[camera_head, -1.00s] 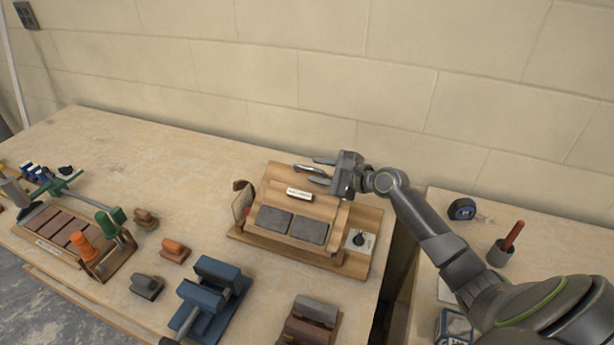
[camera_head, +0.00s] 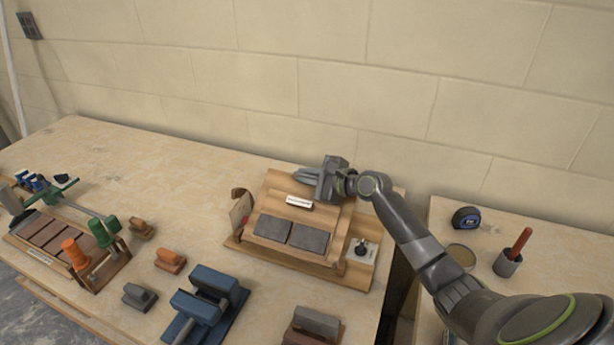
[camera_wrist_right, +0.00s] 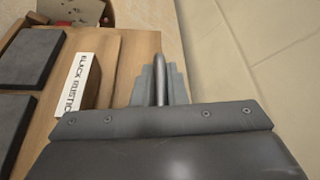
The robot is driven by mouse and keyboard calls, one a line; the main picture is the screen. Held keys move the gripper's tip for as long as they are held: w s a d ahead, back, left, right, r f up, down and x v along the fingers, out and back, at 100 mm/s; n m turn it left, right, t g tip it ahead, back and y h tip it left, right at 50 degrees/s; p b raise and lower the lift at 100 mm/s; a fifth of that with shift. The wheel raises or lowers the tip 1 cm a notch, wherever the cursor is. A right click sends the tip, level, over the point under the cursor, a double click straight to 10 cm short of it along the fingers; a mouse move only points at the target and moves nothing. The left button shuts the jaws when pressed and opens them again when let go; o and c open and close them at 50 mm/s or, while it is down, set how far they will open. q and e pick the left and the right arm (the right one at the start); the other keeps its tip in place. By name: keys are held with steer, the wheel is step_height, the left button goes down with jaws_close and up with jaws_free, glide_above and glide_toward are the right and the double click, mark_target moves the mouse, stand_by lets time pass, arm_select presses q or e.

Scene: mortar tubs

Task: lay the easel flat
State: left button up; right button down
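The easel (camera_head: 277,212) is a wooden board standing tilted on a wooden base on the bench. It bears two dark tiles (camera_head: 290,234) and a white label strip (camera_head: 299,203); the strip reads "BLACK RUSTIC" in the right wrist view (camera_wrist_right: 82,82). My right gripper (camera_head: 305,175) is at the easel's upper back edge. In the right wrist view its fingers (camera_wrist_right: 160,88) are close together on both sides of a rounded grey metal bar (camera_wrist_right: 159,72) at that edge. How the bar joins the board is hidden. My left gripper is not in view.
A small plate with a black knob (camera_head: 361,248) is at the base's right end. A second bench, with a tape measure (camera_head: 466,218), is across a gap. The wall is close behind.

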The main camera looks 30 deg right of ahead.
steer(key=shift+d+f, duration=0.1)
stand_by(0.4)
steer(key=shift+w+d+f+m, duration=0.25)
steer(key=shift+f+m, duration=0.05)
steer(key=shift+f, duration=0.15)
steer(key=shift+w+d+f+m, duration=0.25)
steer(key=shift+f+m, duration=0.05)
steer(key=shift+f, duration=0.15)
steer(key=shift+w+d+f+m+g+y+b, duration=0.2)
steer(key=shift+d+f+m+g, duration=0.1)
steer(key=shift+f, duration=0.25)
steer(key=shift+w+d+f+m+g+y+b, duration=0.2)
steer(key=shift+f+g, duration=0.1)
steer(key=shift+f, duration=0.25)
steer(key=shift+m+g+y, duration=0.3)
steer(key=shift+m+g, duration=0.1)
steer(key=shift+m, duration=0.4)
steer(key=shift+w+d+f+b, duration=0.15)
steer(key=shift+f+b, duration=0.1)
steer(key=shift+f, duration=0.4)
steer(key=shift+w+d+f+b, duration=0.15)
steer(key=shift+f+b, duration=0.05)
steer(key=shift+f, duration=0.45)
steer(key=shift+w+d+f+b, duration=0.15)
steer(key=shift+f+b, duration=0.1)
steer(key=shift+f, duration=0.4)
steer(key=shift+d+f, duration=0.1)
steer(key=shift+f, duration=0.4)
steer(key=shift+f+m, duration=0.2)
steer(key=shift+m, duration=0.1)
